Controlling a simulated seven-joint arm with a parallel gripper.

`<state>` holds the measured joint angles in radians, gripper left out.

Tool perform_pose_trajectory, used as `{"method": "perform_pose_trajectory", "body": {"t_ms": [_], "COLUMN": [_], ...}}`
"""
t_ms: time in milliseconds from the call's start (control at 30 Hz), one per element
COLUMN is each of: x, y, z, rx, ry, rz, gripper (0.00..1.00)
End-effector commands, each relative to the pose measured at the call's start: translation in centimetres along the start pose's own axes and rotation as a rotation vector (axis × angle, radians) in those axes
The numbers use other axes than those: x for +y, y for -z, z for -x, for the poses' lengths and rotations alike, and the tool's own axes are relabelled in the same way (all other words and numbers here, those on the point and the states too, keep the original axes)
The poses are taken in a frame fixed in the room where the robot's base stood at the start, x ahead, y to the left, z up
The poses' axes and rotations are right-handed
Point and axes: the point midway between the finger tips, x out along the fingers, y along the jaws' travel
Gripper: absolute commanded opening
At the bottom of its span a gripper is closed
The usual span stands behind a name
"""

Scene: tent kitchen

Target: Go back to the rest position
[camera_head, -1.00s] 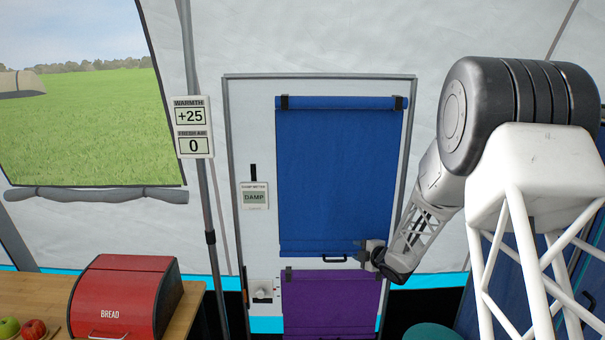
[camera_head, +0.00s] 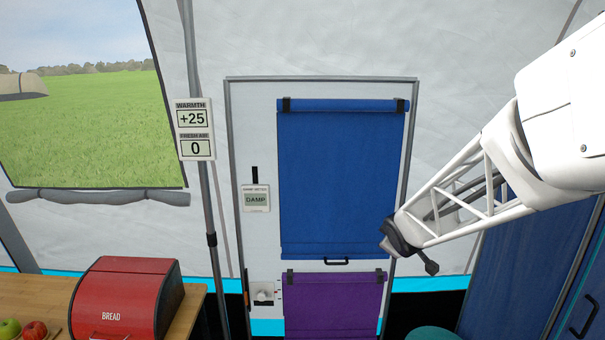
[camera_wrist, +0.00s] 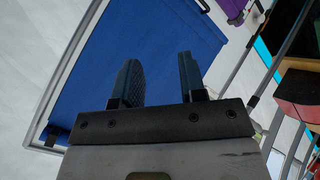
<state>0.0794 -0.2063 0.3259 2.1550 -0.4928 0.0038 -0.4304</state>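My gripper (camera_wrist: 158,82) shows in the wrist view with its two dark fingers apart and nothing between them. Behind the fingers is the blue blind (camera_wrist: 100,70), tilted in that view. In the head view my arm reaches in from the right, and its end is to the right of the blue blind (camera_head: 340,180), apart from the blind's handle (camera_head: 335,261). The blue blind hangs down over most of the panel.
A purple blind (camera_head: 333,305) is below the blue one. A damp meter (camera_head: 256,198) and a knob (camera_head: 263,292) are at the panel's left. A pole carries a warmth sign (camera_head: 192,118). A red bread box (camera_head: 125,297) stands on a wooden counter (camera_head: 30,288), lower left.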

Motion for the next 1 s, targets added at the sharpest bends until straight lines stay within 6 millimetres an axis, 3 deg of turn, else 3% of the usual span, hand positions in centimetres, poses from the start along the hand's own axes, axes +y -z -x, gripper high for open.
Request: {"method": "perform_pose_trajectory", "body": {"t_ms": [33, 433, 800, 1000], "x": [-0.3, -5.0, -11.7, -15.4], "y": [-0.3, -4.2, -8.2, -10.0], "z": [1.6, 13.0, 23.1, 27.6], "rx": [-0.023, -0.235, -0.420, -0.509], "ry": [0.005, 0.091, 0.204, 0.269], "rz": [-0.035, -0.359, -0.643, -0.764], "gripper": [0.38, 0.38, 0.38, 0.38]}}
